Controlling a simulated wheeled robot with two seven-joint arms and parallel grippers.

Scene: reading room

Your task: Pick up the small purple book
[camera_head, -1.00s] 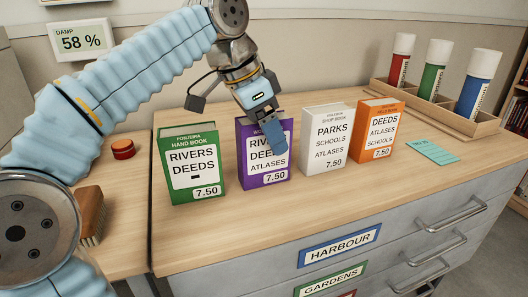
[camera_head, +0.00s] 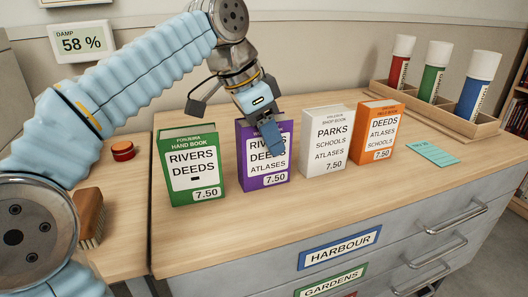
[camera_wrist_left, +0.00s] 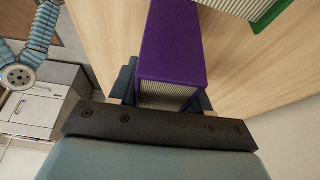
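The small purple book (camera_head: 264,168) stands upright on the wooden top, between a green book (camera_head: 191,165) and a white book (camera_head: 327,142). My left gripper (camera_head: 268,138) is over it from above, with one finger in front of its cover, hiding part of the title. In the left wrist view the purple book (camera_wrist_left: 172,45) sits between the two fingers (camera_wrist_left: 168,88), which lie close against both sides; the gripper looks shut on it. The book still appears to rest on the top. My right gripper is not in view.
An orange book (camera_head: 377,130) stands beyond the white one. A wooden rack (camera_head: 450,119) with several coloured tubes is at the back right. A teal card (camera_head: 432,153) lies flat nearby. A brush (camera_head: 90,215) and red tin (camera_head: 123,151) are at left. The front strip of the top is clear.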

